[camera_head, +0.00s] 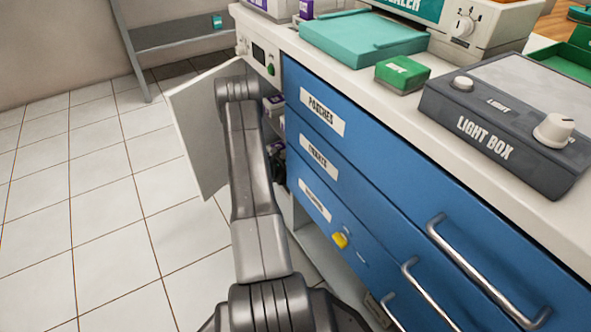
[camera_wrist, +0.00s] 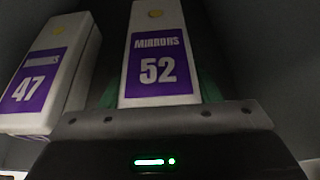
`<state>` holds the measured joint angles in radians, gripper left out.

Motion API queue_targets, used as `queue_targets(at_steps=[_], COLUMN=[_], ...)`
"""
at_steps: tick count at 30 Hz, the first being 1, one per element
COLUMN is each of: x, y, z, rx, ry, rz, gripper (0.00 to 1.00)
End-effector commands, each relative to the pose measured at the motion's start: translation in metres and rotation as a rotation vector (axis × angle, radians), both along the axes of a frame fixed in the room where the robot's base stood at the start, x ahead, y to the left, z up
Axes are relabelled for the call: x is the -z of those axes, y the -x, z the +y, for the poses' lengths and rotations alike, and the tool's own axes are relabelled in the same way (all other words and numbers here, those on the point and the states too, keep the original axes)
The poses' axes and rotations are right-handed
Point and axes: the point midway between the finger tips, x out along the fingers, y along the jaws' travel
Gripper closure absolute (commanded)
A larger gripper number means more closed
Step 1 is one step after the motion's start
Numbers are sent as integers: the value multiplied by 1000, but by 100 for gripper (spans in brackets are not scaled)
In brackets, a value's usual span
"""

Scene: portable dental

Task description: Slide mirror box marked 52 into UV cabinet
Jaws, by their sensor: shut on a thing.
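The white mirror box marked 52 (camera_wrist: 158,38), with a purple label, stands in the middle of the wrist view. My gripper (camera_wrist: 160,98) is shut on it, with green finger pads at both sides of the box. A similar box marked 47 (camera_wrist: 42,75) is to its left, apart from it and tilted in the picture. In the head view, a white cabinet with a small control panel (camera_head: 262,58) has its door (camera_head: 198,125) swung open. My arm reaches to this opening and hides much of it. My gripper and box 52 cannot be made out clearly there.
Purple-and-white boxes (camera_head: 274,104) show inside the cabinet opening. Blue drawers (camera_head: 350,155) stand right of it, close to my arm. The counter above holds a teal tray (camera_head: 360,38), a green box (camera_head: 402,73) and a light box (camera_head: 505,125). Tiled floor (camera_head: 90,200) at left is clear.

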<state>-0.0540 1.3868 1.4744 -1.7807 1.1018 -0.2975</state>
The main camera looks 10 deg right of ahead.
Motion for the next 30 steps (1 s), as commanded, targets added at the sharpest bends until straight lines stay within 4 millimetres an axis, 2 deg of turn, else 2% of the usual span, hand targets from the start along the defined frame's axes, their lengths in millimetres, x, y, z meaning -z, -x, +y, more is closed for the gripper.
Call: queue_targets(at_steps=[2,3,6,15,19,23,30], x=[-1,-1,-1,0,-6,-16,-38], y=[0,0,0,0,3,11,30], z=[0,0,0,1,10,30,78], rx=[0,0,0,0,-3,-4,-5], ry=[2,1,1,-1,0,0,0], rz=[-2,-1,-1,1,1,0,0], gripper=[78,40,20,18,18,18,18])
